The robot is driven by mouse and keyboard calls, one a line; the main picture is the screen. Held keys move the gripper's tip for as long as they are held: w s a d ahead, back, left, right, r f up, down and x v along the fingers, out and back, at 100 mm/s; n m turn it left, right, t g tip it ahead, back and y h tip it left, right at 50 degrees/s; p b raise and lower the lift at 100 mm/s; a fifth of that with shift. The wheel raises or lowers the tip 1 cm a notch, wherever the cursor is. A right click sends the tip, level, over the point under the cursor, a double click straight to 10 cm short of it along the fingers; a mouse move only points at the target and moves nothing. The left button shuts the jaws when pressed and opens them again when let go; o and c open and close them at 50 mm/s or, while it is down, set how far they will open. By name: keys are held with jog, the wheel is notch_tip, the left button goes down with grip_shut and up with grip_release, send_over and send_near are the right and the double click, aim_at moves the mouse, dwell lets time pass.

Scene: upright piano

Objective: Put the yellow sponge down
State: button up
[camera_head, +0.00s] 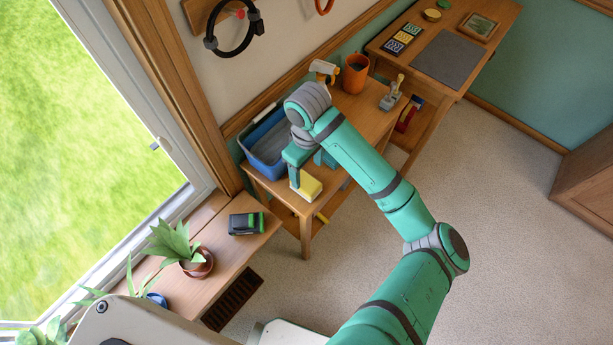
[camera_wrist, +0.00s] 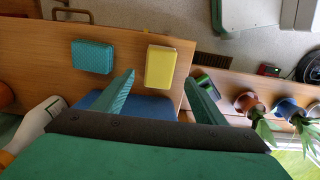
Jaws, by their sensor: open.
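The yellow sponge (camera_head: 309,188) lies on the wooden table near its front end, below my gripper (camera_head: 306,170). In the wrist view, the yellow sponge (camera_wrist: 161,65) is a rounded block flat on the tabletop, near the table's right edge. My gripper (camera_wrist: 160,76) is open, with one teal finger to each side of the sponge's near end in that picture. Clear gaps show between the fingers and the sponge. I cannot tell how high the fingertips are above the table.
A teal sponge (camera_wrist: 92,57) lies left of the yellow one. A blue tub (camera_head: 256,167) stands on the table beside my gripper. A spray bottle (camera_head: 323,68) and orange pot (camera_head: 354,75) stand farther back. A lower bench holds a plant (camera_head: 176,242) and dark box (camera_head: 246,224).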

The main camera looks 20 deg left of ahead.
notch_tip(320, 180, up, 3)
jog(key=shift+r, duration=0.15)
dwell(0.7)
